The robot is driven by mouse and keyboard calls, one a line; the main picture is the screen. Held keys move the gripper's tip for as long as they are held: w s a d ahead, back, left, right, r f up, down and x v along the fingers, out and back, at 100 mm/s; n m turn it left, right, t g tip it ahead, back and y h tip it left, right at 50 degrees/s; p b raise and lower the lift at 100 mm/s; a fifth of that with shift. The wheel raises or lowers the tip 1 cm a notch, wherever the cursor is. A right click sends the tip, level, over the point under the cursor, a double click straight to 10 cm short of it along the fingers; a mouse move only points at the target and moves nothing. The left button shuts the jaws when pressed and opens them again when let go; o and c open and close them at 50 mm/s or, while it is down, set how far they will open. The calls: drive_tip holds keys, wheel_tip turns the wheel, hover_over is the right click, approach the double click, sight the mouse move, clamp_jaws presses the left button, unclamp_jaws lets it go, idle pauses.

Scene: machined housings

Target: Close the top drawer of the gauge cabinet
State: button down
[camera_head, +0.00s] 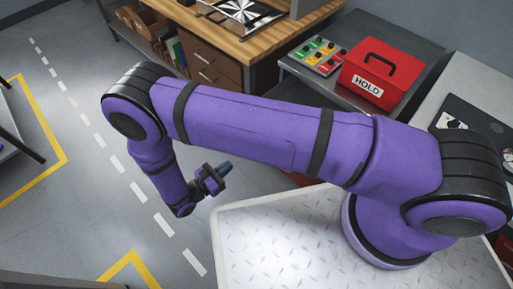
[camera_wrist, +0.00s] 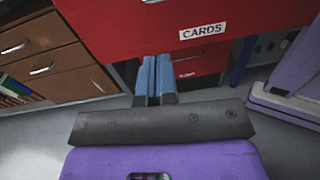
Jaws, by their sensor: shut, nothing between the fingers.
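In the wrist view a red drawer front (camera_wrist: 120,28) labelled CARDS fills the top, with part of a handle at the upper edge. It stands out nearer than the red front (camera_wrist: 208,66) below it, so this drawer looks pulled open. My gripper (camera_wrist: 155,62) is shut and empty, its blue fingertips pointing at the lower edge of the CARDS front. I cannot tell whether they touch it. In the head view my gripper (camera_head: 226,167) hangs over the floor. Most of the red cabinet is hidden behind my arm there; a small red part (camera_head: 303,179) shows beneath it.
A wooden bench (camera_head: 235,42) with brown drawers (camera_head: 212,66) stands at the back; its drawers also show left in the wrist view (camera_wrist: 45,55). A grey table holds a red HOLD box (camera_head: 380,75) and a coloured button panel (camera_head: 318,56).

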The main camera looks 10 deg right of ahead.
drive_tip(key=w+d+f, duration=0.1)
drive_tip(key=w+d, duration=0.2)
drive_tip(key=d, duration=0.3)
drive_tip(key=w+d+f+n+t, duration=0.1)
drive_tip(key=w+d, duration=0.2)
drive_tip(key=d, duration=0.2)
drive_tip(key=shift+w+d, duration=0.3)
drive_tip(key=shift+d, duration=0.1)
drive_tip(key=shift+f, duration=0.1)
drive_tip(key=x, duration=2.9)
drive_tip(key=shift+d, duration=0.1)
drive_tip(key=shift+w+d, duration=0.2)
drive_tip(key=shift+d, duration=0.05)
